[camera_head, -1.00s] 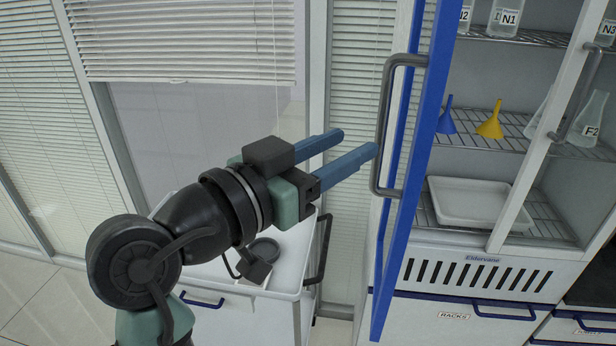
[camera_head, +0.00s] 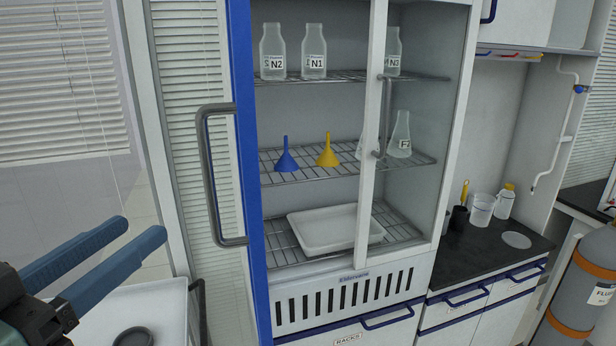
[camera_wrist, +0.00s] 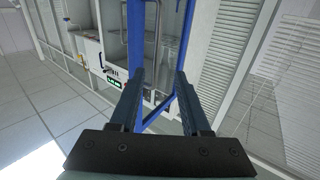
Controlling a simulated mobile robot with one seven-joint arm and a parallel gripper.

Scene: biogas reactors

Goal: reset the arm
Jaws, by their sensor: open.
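My gripper (camera_head: 138,240) is at the lower left of the head view, with two blue fingers apart and nothing between them. In the wrist view the gripper (camera_wrist: 158,75) also shows open and empty. The blue-edged cabinet door (camera_head: 243,150) stands open, with its grey handle (camera_head: 207,180) to the right of my fingers and clear of them. In the wrist view the blue door frame (camera_wrist: 187,50) lies beyond the fingertips.
The cabinet shelves hold bottles (camera_head: 314,55), a blue funnel (camera_head: 286,158), a yellow funnel (camera_head: 327,152) and a white tray (camera_head: 325,230). A white cart (camera_head: 165,305) stands below my gripper. A gas cylinder (camera_head: 590,290) is at the right. Open floor (camera_wrist: 45,115) shows in the wrist view.

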